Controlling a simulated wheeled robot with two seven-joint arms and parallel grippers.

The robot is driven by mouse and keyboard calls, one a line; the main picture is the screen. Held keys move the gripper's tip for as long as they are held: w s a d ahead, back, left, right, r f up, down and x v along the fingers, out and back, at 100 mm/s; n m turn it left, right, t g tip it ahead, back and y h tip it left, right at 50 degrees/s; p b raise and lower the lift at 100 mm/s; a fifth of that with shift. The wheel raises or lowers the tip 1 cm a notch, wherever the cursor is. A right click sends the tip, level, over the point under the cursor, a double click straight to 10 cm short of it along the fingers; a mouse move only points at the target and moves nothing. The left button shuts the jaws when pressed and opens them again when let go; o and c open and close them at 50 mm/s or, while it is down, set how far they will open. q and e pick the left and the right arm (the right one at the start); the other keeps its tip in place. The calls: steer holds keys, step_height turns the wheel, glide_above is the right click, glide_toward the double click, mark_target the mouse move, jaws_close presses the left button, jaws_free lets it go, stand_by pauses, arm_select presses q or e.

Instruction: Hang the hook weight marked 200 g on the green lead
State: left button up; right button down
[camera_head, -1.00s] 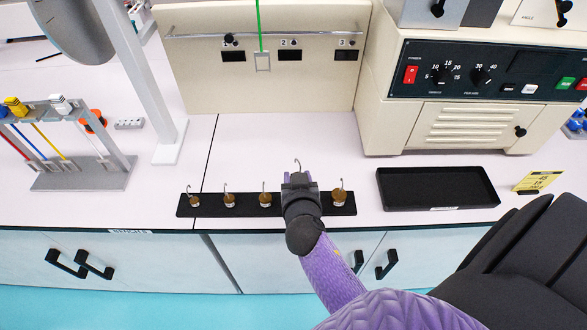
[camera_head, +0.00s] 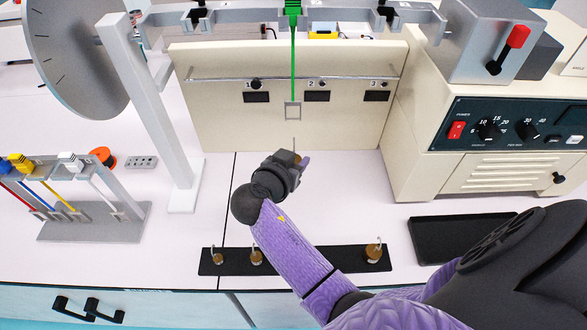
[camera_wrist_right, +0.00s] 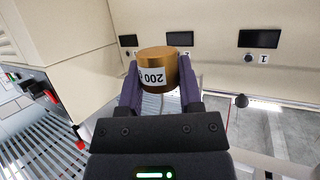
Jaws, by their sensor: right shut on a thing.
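The green lead (camera_head: 293,60) hangs straight down from a green clip on the top bar and ends in a small square metal loop (camera_head: 293,111) in front of the beige panel. My right gripper (camera_head: 297,160) is below this loop and apart from it. It is shut on a brass hook weight (camera_wrist_right: 155,70), whose white label reads 200, upside down in the right wrist view. The weight's thin hook points up, just under the loop in the head view, with a gap between them. My left gripper is not in view.
A black rack (camera_head: 235,266) at the table's front holds other hook weights; my arm hides part of it. An empty black tray (camera_head: 440,240) lies at right. A grey post (camera_head: 150,100) stands left of the panel (camera_head: 230,130). A control box (camera_head: 500,130) stands at right.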

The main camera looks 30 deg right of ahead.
steer(key=w+d+b, duration=0.3)
steer(key=w, duration=0.2)
steer(key=shift+w+d, duration=0.25)
stand_by(0.3)
steer(key=shift+r, duration=0.1)
stand_by(0.7)
steer(key=shift+w+d+b, duration=0.5)
steer(key=shift+w+b, duration=0.25)
steer(key=shift+w, duration=0.15)
stand_by(0.5)
